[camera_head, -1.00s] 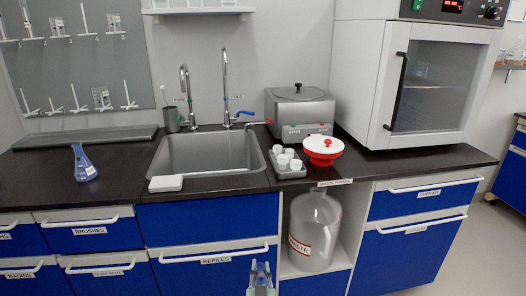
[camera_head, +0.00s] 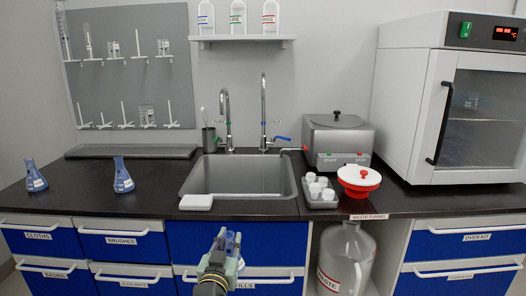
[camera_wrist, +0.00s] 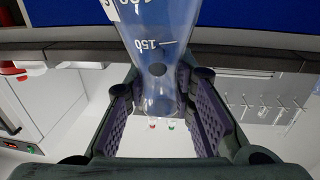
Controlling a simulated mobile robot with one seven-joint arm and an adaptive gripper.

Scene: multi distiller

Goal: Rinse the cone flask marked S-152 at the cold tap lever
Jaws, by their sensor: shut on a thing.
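My gripper (camera_head: 225,250) is in front of the sink cabinet, below the counter edge. It is shut on the neck of a clear bluish cone flask (camera_wrist: 160,35), with the flask between both pads in the wrist view. A 150 mark shows on the glass; the label is cut off, so I cannot read S-152. In the head view the flask (camera_head: 231,241) is small and partly hidden. The cold tap (camera_head: 264,110) stands behind the right part of the sink, with a blue lever (camera_head: 283,139) pointing right. The sink basin (camera_head: 238,176) looks empty.
A second tap (camera_head: 225,110) with a green mark stands left. Two blue cone flasks (camera_head: 36,177) (camera_head: 123,177) stand on the left counter. A white block (camera_head: 196,202) lies at the sink's front left. A cup tray (camera_head: 318,192), red-white funnel (camera_head: 359,179) and grey bath (camera_head: 338,140) stand right.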

